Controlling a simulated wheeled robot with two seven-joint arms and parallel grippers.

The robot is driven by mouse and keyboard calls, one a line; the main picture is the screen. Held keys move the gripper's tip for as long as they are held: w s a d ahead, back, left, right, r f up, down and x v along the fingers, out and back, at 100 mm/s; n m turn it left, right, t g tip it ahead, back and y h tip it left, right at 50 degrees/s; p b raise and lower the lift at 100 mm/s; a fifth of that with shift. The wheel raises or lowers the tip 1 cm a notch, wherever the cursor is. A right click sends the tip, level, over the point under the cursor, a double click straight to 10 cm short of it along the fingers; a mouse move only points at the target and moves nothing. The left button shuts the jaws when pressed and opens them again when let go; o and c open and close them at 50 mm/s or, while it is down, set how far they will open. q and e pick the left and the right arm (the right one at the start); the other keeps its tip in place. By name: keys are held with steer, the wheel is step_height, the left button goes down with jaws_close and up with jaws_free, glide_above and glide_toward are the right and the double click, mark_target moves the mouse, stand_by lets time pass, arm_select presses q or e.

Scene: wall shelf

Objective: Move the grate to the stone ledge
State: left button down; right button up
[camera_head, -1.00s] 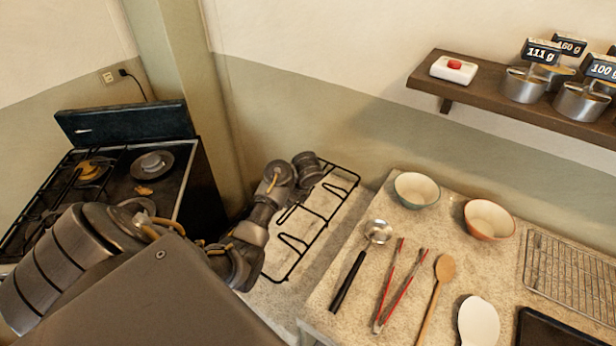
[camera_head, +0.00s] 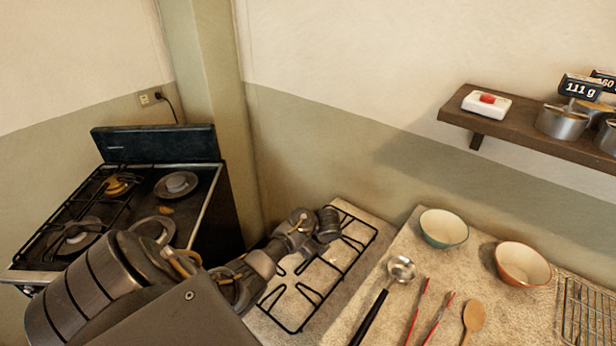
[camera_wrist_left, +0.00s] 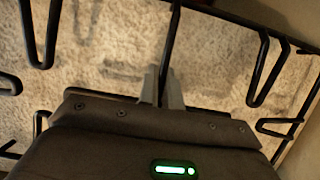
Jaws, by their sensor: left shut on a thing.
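The grate (camera_head: 341,282) is a black wire frame with inward prongs. It lies over the pale stone ledge (camera_head: 322,272), between the stove and the counter. My left gripper (camera_wrist_left: 163,88) is shut on one bar of the grate, which runs between its fingers in the left wrist view. In the head view my left arm reaches across from the lower left and its wrist covers part of the grate; the fingers are hidden there. Speckled stone shows below the bars in the wrist view, with soft shadows. I cannot tell whether the grate touches the ledge. My right gripper is out of view.
The stove (camera_head: 205,214) stands at left, with one grate (camera_head: 85,207) on its left burners and its right side bare. The counter at right holds a ladle (camera_head: 400,269), red-handled tongs (camera_head: 420,305), a wooden spoon (camera_head: 473,316) and two bowls (camera_head: 444,228). A wall shelf (camera_head: 535,132) hangs above.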

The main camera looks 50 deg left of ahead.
mark_target(319, 258)
arm_select(q)
steer(key=shift+r, duration=0.15)
steer(key=c, duration=1.6)
jaws_free()
steer(key=p+v, duration=0.3)
steer(key=v, duration=0.9)
steer(key=shift+d, duration=0.1)
steer(key=shift+s, duration=0.1)
